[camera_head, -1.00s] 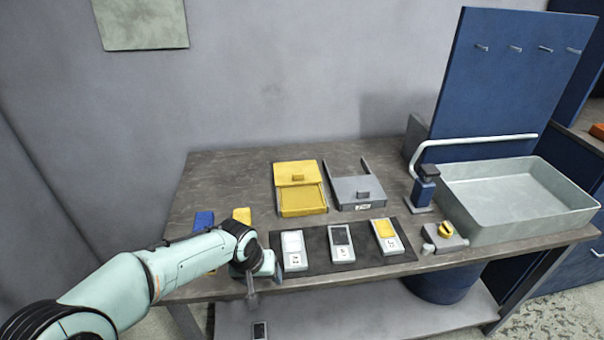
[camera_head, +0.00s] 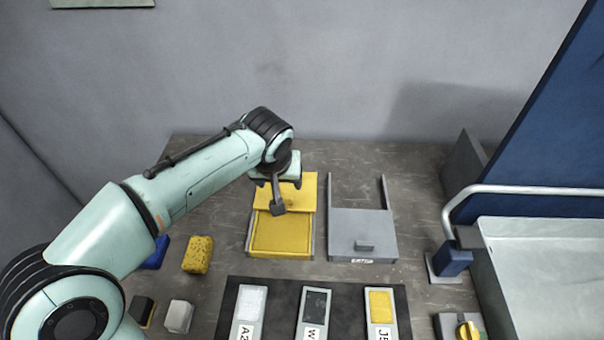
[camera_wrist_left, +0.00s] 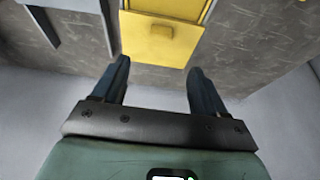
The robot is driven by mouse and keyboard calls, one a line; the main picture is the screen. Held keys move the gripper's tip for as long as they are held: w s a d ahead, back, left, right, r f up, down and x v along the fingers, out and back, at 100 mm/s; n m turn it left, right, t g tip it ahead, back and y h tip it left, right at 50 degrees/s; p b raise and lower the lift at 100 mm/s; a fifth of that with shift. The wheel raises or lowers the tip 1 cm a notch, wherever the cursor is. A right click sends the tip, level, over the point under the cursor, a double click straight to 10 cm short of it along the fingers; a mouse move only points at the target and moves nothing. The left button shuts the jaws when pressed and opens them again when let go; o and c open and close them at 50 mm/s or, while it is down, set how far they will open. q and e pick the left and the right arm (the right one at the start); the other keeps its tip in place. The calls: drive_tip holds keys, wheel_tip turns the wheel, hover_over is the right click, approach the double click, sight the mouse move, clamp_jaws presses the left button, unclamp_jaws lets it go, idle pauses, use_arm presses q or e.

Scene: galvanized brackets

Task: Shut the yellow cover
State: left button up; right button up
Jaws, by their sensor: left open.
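The yellow cover (camera_head: 303,194) is slid toward the back of its frame. The yellow bed (camera_head: 282,236) in front of it lies uncovered. In the left wrist view the yellow cover (camera_wrist_left: 150,45) shows its small block-shaped knob (camera_wrist_left: 160,31); in the head view my gripper hides the knob. My left gripper (camera_head: 278,209) is over the cover, coming from the back left. Its two fingers stand apart with nothing between them, as the left wrist view (camera_wrist_left: 160,72) shows. I cannot tell whether a finger touches the cover. My right gripper is not in view.
A grey cover (camera_head: 350,228) with a knob sits right of the yellow one. Labelled devices lie on a dark mat (camera_head: 275,290) in front. A yellow sponge (camera_head: 198,254) and blue block lie left. A grey sink (camera_head: 520,265) stands right.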

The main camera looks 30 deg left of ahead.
sight(284, 197)
use_arm(q)
drive_tip(key=b+x, duration=0.1)
drive_tip(key=x, duration=1)
drive_tip(key=shift+f, duration=0.2)
drive_tip(key=shift+w+a+f, duration=0.2)
drive_tip(key=shift+w+f, duration=0.1)
drive_tip(key=shift+f, duration=0.35)
drive_tip(key=shift+c, duration=0.3)
